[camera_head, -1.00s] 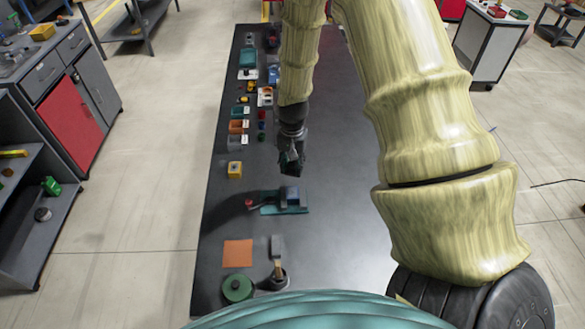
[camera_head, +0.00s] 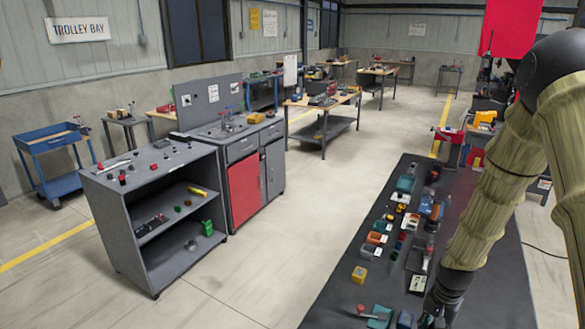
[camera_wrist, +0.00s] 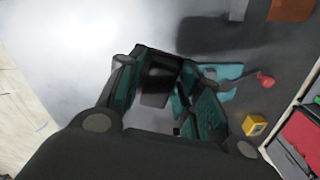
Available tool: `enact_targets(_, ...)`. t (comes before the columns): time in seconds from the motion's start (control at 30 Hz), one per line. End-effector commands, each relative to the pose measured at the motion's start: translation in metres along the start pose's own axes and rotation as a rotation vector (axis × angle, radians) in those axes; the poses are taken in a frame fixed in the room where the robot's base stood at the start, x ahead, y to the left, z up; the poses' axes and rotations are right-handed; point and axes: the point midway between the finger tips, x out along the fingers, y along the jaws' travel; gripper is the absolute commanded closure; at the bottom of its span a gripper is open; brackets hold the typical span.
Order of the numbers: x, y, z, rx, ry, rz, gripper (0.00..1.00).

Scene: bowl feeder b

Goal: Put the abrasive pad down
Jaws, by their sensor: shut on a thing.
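My gripper (camera_wrist: 158,95) is low in the wrist view, its two teal-padded fingers closed around a small dark block, which I take to be the abrasive pad (camera_wrist: 157,82). The pad sits between the fingers, over the dark bench top, and its far side is hidden. In the head view my gripper (camera_head: 432,312) is at the bottom edge, right of the teal clamp fixture, and the pad cannot be made out there. How high the pad is above the bench is hard to tell.
The teal fixture (camera_wrist: 228,72) with a red knob (camera_wrist: 265,79) lies beside the gripper. A yellow block (camera_head: 359,274) and several small bins line the bench's left side. An orange square (camera_wrist: 290,9) shows at the top of the wrist view. The bench (camera_head: 500,255) is bare at right.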

Motion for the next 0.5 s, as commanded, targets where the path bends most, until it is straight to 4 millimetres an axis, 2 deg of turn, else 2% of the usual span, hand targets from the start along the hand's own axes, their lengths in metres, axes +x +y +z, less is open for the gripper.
enact_targets(0.27, 0.017, -0.024, 0.025, -0.162, 0.006, 0.001, 1.00)
enact_targets(0.5, 0.036, -0.055, 0.061, -0.360, 0.008, 0.003, 1.00)
